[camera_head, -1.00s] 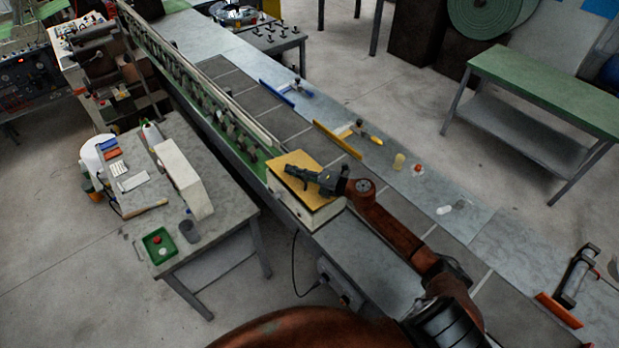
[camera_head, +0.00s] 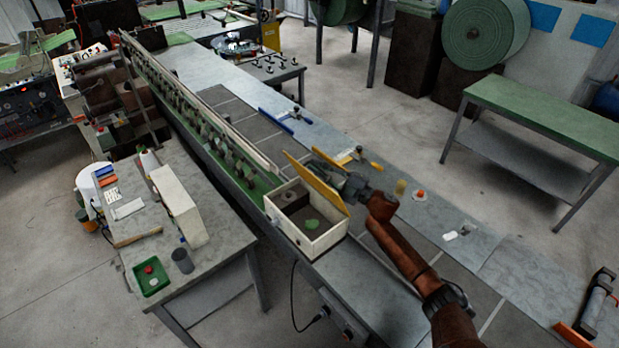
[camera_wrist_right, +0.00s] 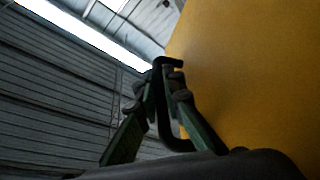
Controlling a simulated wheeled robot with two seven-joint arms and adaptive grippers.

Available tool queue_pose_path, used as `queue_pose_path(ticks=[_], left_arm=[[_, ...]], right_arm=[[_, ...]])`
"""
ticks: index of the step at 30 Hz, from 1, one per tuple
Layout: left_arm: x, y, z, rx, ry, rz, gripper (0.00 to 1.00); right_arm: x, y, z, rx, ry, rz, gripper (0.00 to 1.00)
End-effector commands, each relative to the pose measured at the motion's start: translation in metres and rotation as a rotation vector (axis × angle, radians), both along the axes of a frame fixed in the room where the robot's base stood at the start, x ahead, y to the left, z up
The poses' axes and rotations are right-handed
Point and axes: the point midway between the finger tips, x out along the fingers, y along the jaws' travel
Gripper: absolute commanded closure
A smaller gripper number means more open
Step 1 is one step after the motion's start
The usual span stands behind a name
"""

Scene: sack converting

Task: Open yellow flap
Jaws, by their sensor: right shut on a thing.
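The yellow flap (camera_head: 314,184) stands raised on the right edge of an open cream box (camera_head: 322,240) on the conveyor line. It is steep, near upright. In the right wrist view the flap (camera_wrist_right: 255,80) fills the right side. My right gripper (camera_head: 325,160) is at the flap's upper part, on its far right face. It is shut on a black bent handle (camera_wrist_right: 168,115) of the flap, with a green finger on each side. Inside the box lie a green round piece (camera_head: 312,223) and a dark floor. My left gripper is not in view.
A grey side table (camera_head: 215,240) with a green tray (camera_head: 151,276) and a dark cup (camera_head: 182,261) stands left of the line. Blue and yellow bar tools and small parts lie on the grey ledge right of the box. A green-topped bench (camera_head: 545,110) stands at right.

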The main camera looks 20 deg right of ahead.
Motion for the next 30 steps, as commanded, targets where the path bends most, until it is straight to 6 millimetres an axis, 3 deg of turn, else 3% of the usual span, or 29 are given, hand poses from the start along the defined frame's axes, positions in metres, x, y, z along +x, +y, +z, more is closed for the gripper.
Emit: queue_pose_path(ticks=[12, 30], left_arm=[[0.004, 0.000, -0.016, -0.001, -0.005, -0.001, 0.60], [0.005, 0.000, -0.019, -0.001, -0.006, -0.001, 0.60]], right_arm=[[0.013, -0.039, -0.002, 0.260, 0.087, -0.003, 1.00], [0.016, -0.049, -0.003, 0.337, 0.114, -0.004, 1.00]])
